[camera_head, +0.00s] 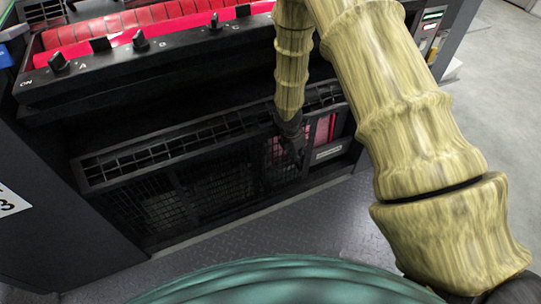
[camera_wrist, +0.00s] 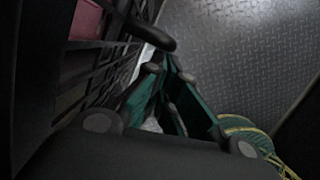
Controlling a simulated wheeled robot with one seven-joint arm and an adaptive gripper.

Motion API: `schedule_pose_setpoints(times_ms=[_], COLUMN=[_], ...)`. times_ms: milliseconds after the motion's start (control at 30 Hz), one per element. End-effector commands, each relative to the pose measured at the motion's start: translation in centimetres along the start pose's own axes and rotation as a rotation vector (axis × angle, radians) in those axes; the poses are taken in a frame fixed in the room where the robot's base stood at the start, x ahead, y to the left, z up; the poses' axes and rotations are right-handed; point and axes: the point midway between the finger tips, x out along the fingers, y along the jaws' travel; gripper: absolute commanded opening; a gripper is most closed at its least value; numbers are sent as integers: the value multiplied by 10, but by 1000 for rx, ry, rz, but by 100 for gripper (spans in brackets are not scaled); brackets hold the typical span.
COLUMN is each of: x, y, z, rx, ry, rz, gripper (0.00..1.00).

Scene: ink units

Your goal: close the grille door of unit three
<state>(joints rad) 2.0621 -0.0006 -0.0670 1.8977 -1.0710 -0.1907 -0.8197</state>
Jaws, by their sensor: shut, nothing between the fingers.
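The dark mesh grille door (camera_head: 150,205) is low on the front of the unit, under the red rollers. In the head view it appears nearly in line with the unit's front; I cannot tell how far it stands open. My gripper (camera_head: 297,158) is shut and empty, pointing down at the grille's right part and partly covering it. In the wrist view, my gripper's green fingers (camera_wrist: 167,62) come together beside the dark grille bars (camera_wrist: 103,62). A dark rounded bar (camera_wrist: 147,32) is close to the fingertips; contact is unclear.
A control panel with black knobs (camera_head: 141,40) and red rollers (camera_head: 160,20) lie above. A dark side panel with a white label reading 3 (camera_head: 10,203) stands at left. The metal tread floor (camera_head: 250,235) in front is clear.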

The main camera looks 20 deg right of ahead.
Motion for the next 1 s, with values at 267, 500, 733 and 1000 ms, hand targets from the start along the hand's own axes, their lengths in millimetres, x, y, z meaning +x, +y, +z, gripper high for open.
schedule_pose_setpoints(times_ms=[267,500,733,1000], x=[15,29,42,57], y=[-15,-23,-30,-38], z=[80,136,186,237], rx=[5,4,4,3], ry=[2,1,2,2], rz=[-3,-2,-1,1], gripper=[0,0,0,0])
